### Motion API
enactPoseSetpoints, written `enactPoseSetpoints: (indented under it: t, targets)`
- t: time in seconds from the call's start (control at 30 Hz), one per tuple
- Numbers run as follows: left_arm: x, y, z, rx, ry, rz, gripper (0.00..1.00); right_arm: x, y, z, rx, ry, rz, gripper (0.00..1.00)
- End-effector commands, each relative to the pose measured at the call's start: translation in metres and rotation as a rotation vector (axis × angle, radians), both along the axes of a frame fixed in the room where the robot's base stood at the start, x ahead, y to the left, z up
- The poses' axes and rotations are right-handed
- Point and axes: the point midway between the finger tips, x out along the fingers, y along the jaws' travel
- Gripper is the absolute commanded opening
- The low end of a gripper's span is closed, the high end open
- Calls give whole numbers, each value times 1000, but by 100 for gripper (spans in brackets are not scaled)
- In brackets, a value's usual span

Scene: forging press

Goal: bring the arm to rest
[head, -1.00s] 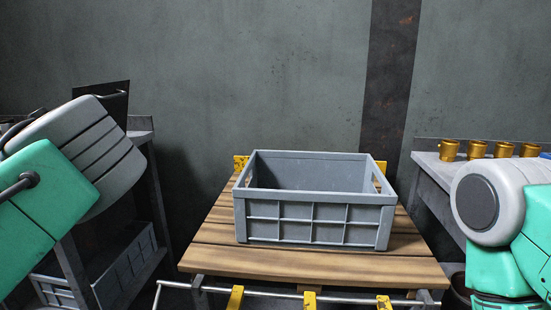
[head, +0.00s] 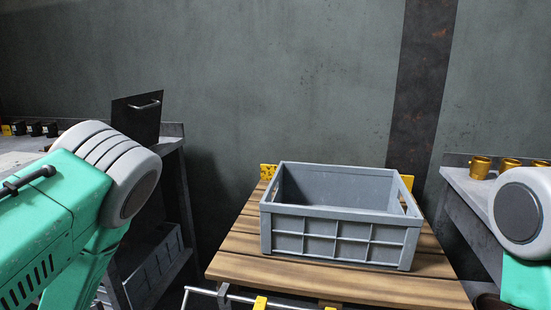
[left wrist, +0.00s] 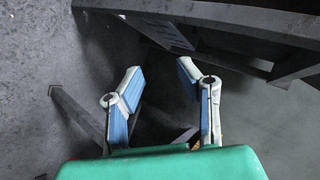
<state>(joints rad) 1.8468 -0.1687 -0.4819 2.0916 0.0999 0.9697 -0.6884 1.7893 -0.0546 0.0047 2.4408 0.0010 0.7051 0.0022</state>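My left arm shows at the left of the head view, with its gripper out of that frame. In the left wrist view my left gripper (left wrist: 160,85) has its two blue-padded fingers spread apart. Nothing is between them; dark metal legs and the grey floor lie beyond. My right arm shows only in part at the right edge of the head view, and its gripper is out of frame.
A grey crate (head: 340,240) stands on a slatted wooden table (head: 300,278) and looks empty from here. A shelf with gold cups (head: 480,167) is at right. A left-hand bench holds a dark panel with a handle (head: 137,117). Dark frame bars (left wrist: 225,30) cross above the left gripper.

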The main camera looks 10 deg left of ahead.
Motion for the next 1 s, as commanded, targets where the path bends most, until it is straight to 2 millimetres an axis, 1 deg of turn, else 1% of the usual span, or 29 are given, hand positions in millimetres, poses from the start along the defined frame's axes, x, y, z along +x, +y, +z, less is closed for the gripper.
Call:
enactPoseSetpoints:
  t: [0.03,0.07,0.1,0.17,0.2,0.27,0.3,0.4,0.5,0.6,0.63,1.0]
  targets:
    - [-30,-18,-18,-106,54,67,31,0,0,8,0,0,0,40]
    - [-48,-30,-28,-167,85,109,31,0,0,10,0,0,0,40]
    - [-71,-47,-41,-246,125,164,31,0,0,14,0,0,0,40]
    - [-106,-73,-55,-358,189,250,31,0,0,18,0,0,0,40]
    - [-129,-91,-62,-427,232,310,31,0,0,21,0,0,0,40]
    - [-163,-118,-69,-520,297,395,31,0,0,26,0,0,0,40]
    - [-183,-135,-70,-573,338,449,31,0,0,28,0,0,0,40]
    - [-225,-170,-69,-677,426,564,31,0,0,33,0,0,0,40]
    - [-254,-194,-65,-739,488,644,31,0,0,36,0,0,0,40]
    - [-268,-207,-63,-768,523,686,31,0,0,37,0,0,0,40]
    - [-271,-209,-62,-772,528,693,31,0,0,37,0,0,0,40]
    - [-272,-210,-62,-776,530,698,31,0,0,37,0,0,0,40]
